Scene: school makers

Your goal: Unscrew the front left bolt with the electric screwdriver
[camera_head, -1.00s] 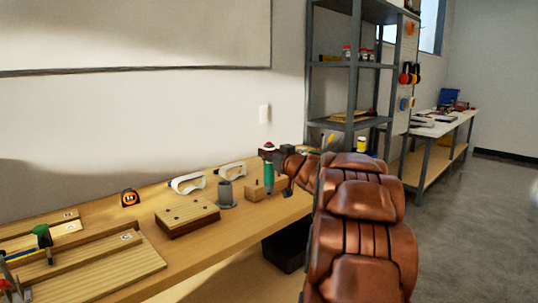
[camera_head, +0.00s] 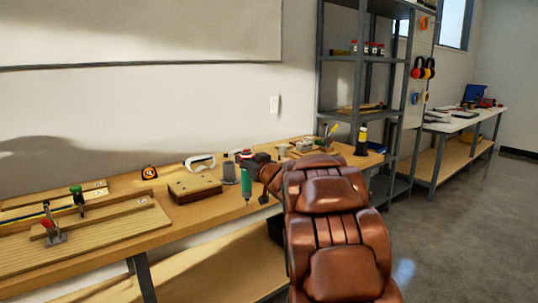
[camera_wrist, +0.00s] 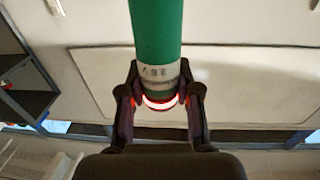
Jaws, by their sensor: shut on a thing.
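My gripper (camera_head: 254,163) is shut on the green electric screwdriver (camera_head: 246,181), which hangs upright with its tip down. The tip appears near the bench's front edge, to the right of the wooden block. In the wrist view, the fingers (camera_wrist: 160,76) clasp the screwdriver's grey band above a glowing red ring, with the green body (camera_wrist: 156,30) beyond it. The wooden block (camera_head: 196,188) lies on the bench with small dark bolt heads on top. The individual bolts are too small to make out clearly.
A grey cup-like holder (camera_head: 229,172) stands between the block and screwdriver. Safety goggles (camera_head: 200,162), a tape measure (camera_head: 149,172) and clamped boards (camera_head: 85,243) lie on the bench (camera_head: 190,220). A yellow-and-black bottle (camera_head: 361,141) stands at its right end, near a metal shelf (camera_head: 321,75).

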